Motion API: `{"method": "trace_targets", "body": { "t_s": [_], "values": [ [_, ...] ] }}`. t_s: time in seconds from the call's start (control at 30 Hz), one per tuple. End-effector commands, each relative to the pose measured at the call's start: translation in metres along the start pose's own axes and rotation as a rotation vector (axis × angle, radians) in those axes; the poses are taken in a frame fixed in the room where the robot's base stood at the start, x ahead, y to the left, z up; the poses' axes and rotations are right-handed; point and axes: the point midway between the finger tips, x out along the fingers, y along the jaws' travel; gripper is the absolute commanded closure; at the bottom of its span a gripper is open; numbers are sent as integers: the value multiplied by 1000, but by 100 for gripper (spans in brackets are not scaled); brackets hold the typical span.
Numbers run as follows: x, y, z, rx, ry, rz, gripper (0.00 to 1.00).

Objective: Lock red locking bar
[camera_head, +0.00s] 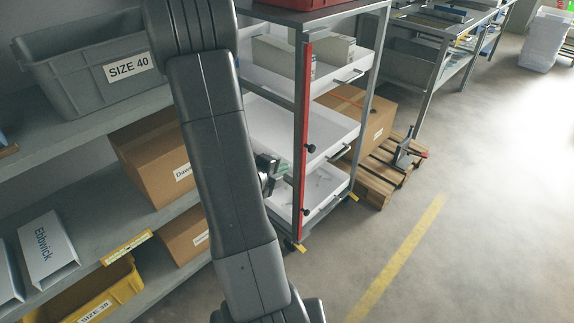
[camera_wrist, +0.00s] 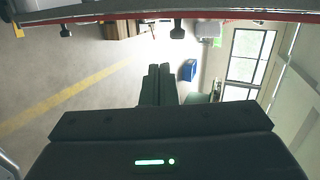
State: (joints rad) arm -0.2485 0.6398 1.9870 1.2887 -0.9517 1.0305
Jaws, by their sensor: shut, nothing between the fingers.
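The red locking bar (camera_head: 305,120) stands upright along the front post of the grey trolley (camera_head: 299,90). Two black knobs show on it, an upper knob (camera_head: 311,148) and a lower knob (camera_head: 306,211). In the wrist view the bar (camera_wrist: 285,16) runs across the top edge, with dark knobs hanging from it, one near the middle (camera_wrist: 178,31). My gripper (camera_head: 268,172) is just left of the bar in the head view, between the heights of the two knobs, partly hidden by my arm. In the wrist view its fingers (camera_wrist: 159,70) are together and empty, apart from the bar.
The trolley holds white trays (camera_head: 265,120) with handles. A shelf at left carries a grey SIZE 40 bin (camera_head: 85,75) and cardboard boxes (camera_head: 150,160). A wooden pallet (camera_head: 375,178) stands behind the trolley. The floor to the right is clear, with a yellow line (camera_head: 400,255).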

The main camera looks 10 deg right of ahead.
Motion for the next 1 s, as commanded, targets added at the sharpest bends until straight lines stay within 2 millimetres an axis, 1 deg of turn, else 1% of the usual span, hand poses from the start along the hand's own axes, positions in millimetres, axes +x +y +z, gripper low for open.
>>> {"method": "trace_targets", "body": {
  "t_s": [0.03, 0.2, 0.37, 0.4, 0.5, 0.7, 1.0],
  "values": [
    [10, 1, -1, 1, 5, 0, 100],
    [47, 2, -1, 2, 5, 1, 100],
    [80, 2, -1, 1, 4, 1, 100],
    [87, 0, -1, 1, 3, 1, 100],
    [99, -12, -1, 3, 2, -1, 100],
    [113, -20, 0, 1, 0, 0, 100],
    [115, -21, 0, -1, -1, 1, 100]
  ]
}}
